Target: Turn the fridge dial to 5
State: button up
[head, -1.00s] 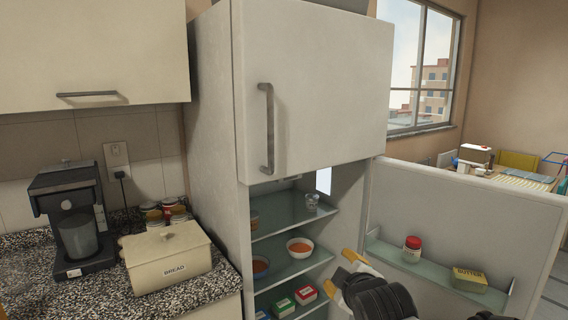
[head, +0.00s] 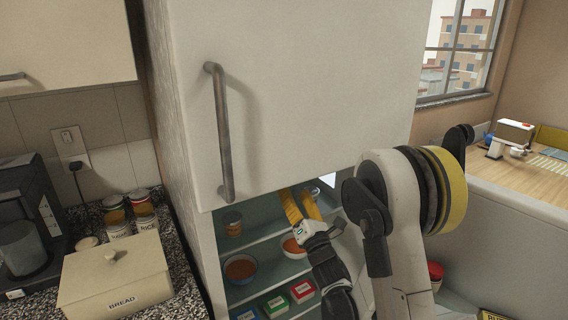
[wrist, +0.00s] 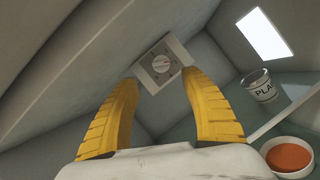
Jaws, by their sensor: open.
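The fridge dial (wrist: 161,64) is a round knob on a pale square plate. In the wrist view it sits on the upper inside of the fridge, beyond and between my yellow fingertips. My gripper (wrist: 165,84) is open, its fingers apart and apparently short of the dial. In the head view my gripper (head: 300,203) reaches into the open fridge (head: 290,95) just under the upper door. The dial is hidden in the head view. The number it points to is too small to read.
Glass shelves hold a jar (head: 232,223), bowls of orange food (head: 240,268) and small boxes (head: 302,290). A labelled tin (wrist: 259,86) stands right of my fingers, near a bowl (wrist: 290,156). The upper door's handle (head: 220,130) hangs close left of my gripper.

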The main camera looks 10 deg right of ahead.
jog(key=shift+p+x, duration=1.5)
jog(key=shift+x, duration=3.2)
jog(key=c, duration=1.2)
